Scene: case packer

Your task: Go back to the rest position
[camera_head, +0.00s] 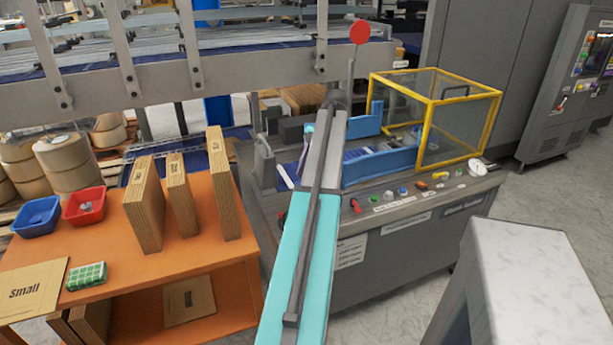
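My arm, with teal and grey links, reaches from the bottom middle of the head view up and away over the case packer (420,225). Its far joint is near the top of the machine's work area. My gripper cannot be made out; the arm's own links hide whatever lies beyond that joint. I cannot see whether it holds anything.
An orange table (215,265) at left holds upright cardboard stacks (145,205), a blue bin (37,216), a red bin (84,206) and a green-and-white pack (87,276). A yellow-framed guard (434,120) stands on the machine.

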